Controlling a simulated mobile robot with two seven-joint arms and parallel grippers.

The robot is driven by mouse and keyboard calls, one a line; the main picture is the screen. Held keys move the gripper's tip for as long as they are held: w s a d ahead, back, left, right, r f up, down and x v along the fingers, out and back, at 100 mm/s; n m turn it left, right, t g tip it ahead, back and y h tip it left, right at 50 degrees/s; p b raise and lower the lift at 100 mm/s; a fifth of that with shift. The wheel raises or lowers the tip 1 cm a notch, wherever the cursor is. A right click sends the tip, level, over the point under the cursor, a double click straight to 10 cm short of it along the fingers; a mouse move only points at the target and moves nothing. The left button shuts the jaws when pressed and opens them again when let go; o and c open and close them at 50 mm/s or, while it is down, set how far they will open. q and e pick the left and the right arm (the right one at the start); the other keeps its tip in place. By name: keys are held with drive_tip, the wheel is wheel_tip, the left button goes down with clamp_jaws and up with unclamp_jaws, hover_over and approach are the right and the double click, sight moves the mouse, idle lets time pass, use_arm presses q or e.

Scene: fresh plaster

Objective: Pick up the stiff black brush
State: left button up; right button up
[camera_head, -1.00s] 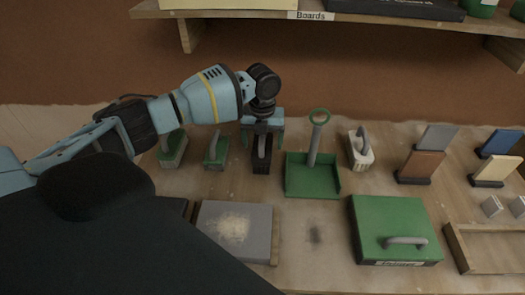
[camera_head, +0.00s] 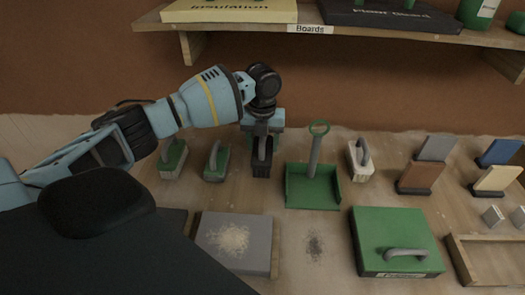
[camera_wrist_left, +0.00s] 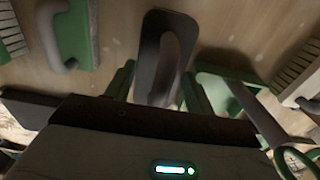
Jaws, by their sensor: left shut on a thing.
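The stiff black brush (camera_head: 262,168) is in the middle of the row of tools in the head view, below my left gripper (camera_head: 263,143). In the left wrist view the brush (camera_wrist_left: 150,84) shows its dark block and looped handle between the two green fingers of the left gripper (camera_wrist_left: 157,88). The left gripper is shut on the brush, pointing down. The brush is upright; its underside is hard to see, so any gap to the table is unclear. My right gripper is not in view.
Green-topped brushes (camera_head: 216,162) stand to the left. A green dustpan (camera_head: 313,190) is close on the right, then a pale brush (camera_head: 360,162). In front are a grey board (camera_head: 210,255) with pale crumbs and a green lidded box (camera_head: 385,225). A shelf (camera_head: 330,28) hangs behind.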

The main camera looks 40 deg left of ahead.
use_arm(q)
wheel_tip(320, 180, up, 7)
drive_tip(key=shift+f, duration=0.1)
drive_tip(key=o, duration=0.5)
drive_tip(key=c, duration=0.3)
drive_tip(key=shift+s+d+n, duration=0.2)
drive_tip(key=shift+d+n, duration=0.25)
drive_tip(key=shift+n, duration=0.15)
drive_tip(key=s+d+n, duration=0.3)
drive_tip(key=d+n, duration=0.1)
drive_tip(key=n, duration=0.5)
drive_tip(key=s+d+n, duration=0.4)
drive_tip(key=n, duration=0.6)
drive_tip(key=s+d+n, duration=0.3)
drive_tip(key=d+n, duration=0.2)
drive_tip(key=n, duration=0.4)
drive_tip(key=shift+s, duration=0.35)
